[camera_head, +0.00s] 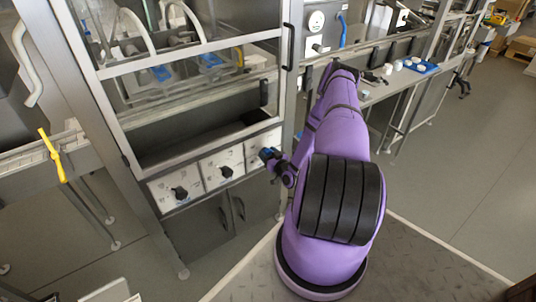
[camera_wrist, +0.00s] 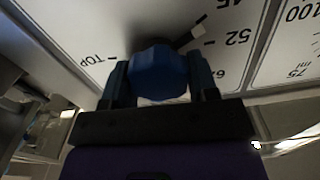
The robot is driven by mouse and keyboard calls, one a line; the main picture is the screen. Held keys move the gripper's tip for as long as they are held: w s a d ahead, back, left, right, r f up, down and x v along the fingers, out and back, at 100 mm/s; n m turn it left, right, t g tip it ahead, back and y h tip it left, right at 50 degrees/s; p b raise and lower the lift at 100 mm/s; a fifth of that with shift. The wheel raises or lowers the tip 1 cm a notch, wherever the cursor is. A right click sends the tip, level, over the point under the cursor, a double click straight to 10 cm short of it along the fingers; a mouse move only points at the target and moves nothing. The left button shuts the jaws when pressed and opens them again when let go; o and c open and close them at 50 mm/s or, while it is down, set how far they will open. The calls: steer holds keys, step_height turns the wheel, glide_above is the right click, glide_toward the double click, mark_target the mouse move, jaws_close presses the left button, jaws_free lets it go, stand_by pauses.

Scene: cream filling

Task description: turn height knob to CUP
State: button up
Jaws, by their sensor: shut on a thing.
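In the wrist view a faceted blue knob (camera_wrist: 158,72) sits on a white panel (camera_wrist: 95,25). My gripper (camera_wrist: 160,82) has one finger on each side of it and is shut on it. TOP is printed to the left, and a partly hidden number below 52. I cannot see a CUP label; part of the dial is hidden. In the head view my gripper (camera_head: 268,155) is at the right end of the machine's control panel.
Two black knobs, one at left (camera_head: 180,193) and one in the middle (camera_head: 226,171), are on the same panel row. Dark cabinet doors (camera_head: 215,218) are below. A second dial with 100 and 75 (camera_wrist: 298,45) is close on the right. A side table (camera_head: 395,80) with small items stands behind.

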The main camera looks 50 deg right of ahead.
steer(key=m, duration=0.6)
steer(key=shift+s+d+f+m, duration=0.1)
steer(key=shift+d+m, duration=0.05)
steer(key=shift+m, duration=0.25)
steer(key=m, duration=0.3)
steer(key=shift+m, duration=0.4)
steer(key=m, duration=0.3)
steer(key=shift+d+f+m, duration=0.1)
steer(key=shift+f+m, duration=0.05)
steer(key=shift+m, duration=0.15)
steer(key=m, duration=0.3)
steer(key=shift+f+m, duration=0.1)
steer(key=shift+m, duration=0.2)
steer(key=m, duration=0.3)
steer(key=shift+f+m, duration=0.1)
steer(key=shift+m, duration=0.2)
steer(key=m, duration=0.6)
steer(key=shift+f, duration=0.1)
steer(key=shift+m, duration=0.3)
steer(key=o, duration=0.9)
